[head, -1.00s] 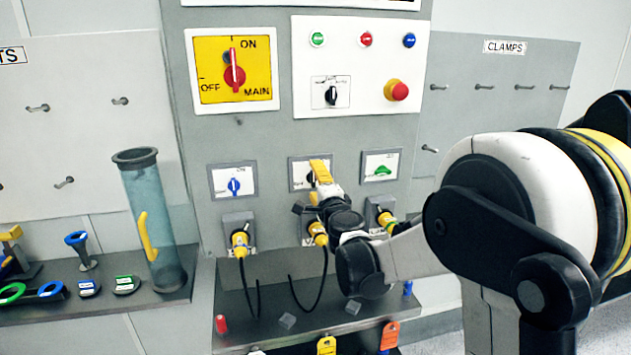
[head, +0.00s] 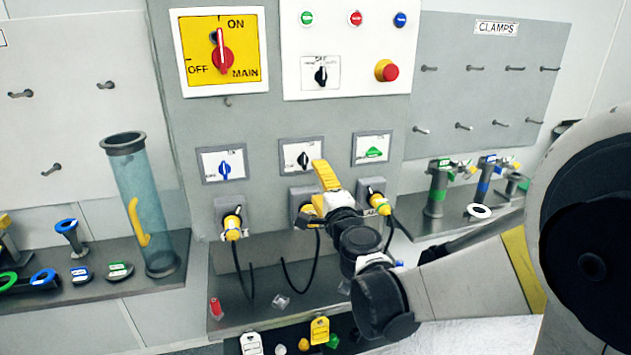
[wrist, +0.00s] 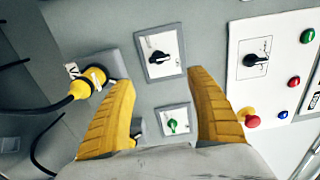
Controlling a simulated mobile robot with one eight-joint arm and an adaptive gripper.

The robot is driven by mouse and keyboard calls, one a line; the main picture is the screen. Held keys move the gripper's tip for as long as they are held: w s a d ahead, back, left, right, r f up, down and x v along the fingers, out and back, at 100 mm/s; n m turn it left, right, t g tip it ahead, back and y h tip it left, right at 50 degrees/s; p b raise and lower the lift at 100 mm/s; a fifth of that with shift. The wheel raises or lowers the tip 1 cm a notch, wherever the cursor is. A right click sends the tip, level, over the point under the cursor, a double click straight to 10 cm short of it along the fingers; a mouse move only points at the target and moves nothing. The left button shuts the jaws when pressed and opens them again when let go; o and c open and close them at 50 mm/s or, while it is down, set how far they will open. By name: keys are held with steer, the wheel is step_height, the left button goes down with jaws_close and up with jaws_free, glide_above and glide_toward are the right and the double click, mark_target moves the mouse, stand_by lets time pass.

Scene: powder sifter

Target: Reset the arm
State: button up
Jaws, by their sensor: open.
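My gripper (head: 318,188) is in front of the grey control panel (head: 262,118), near the middle yellow plug and socket. In the wrist view its two yellow fingers (wrist: 163,105) are spread apart with nothing between them. Beyond the fingers are a black rotary switch (wrist: 160,57) and a green rotary switch (wrist: 173,125). A yellow plug (wrist: 88,84) with a black cable sits in its socket left of the fingers, close to the left finger. My arm reaches in from the right of the head view.
The red main switch (head: 221,58) and the red emergency button (head: 386,70) are on the upper panel. A clear blue tube (head: 140,205) stands on the left shelf. Green and blue clamps stand on the right shelf (head: 445,226). Padlocks and small parts lie on the lower ledge (head: 240,313).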

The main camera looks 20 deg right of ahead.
steer(key=s+a+f+n+g+y+b, duration=0.2)
steer(key=s+a+n+g+y, duration=0.25)
steer(key=s+a+n, duration=0.5)
steer(key=s+d+f+n+g+h, duration=0.1)
steer(key=s+d+f+n+g, duration=0.1)
steer(key=s, duration=0.4)
steer(key=s+d+f+n+g+h+b, duration=0.1)
steer(key=s+d+f+n+g+h, duration=0.1)
steer(key=s+f, duration=0.4)
steer(key=s+d+f+n+g+h+b, duration=0.1)
steer(key=s+d+f+n, duration=0.3)
steer(key=s, duration=0.4)
steer(key=shift+d+f+n+g, duration=0.35)
steer(key=shift+d+g, duration=0.05)
steer(key=shift+g, duration=0.25)
steer(key=shift+h, duration=0.25)
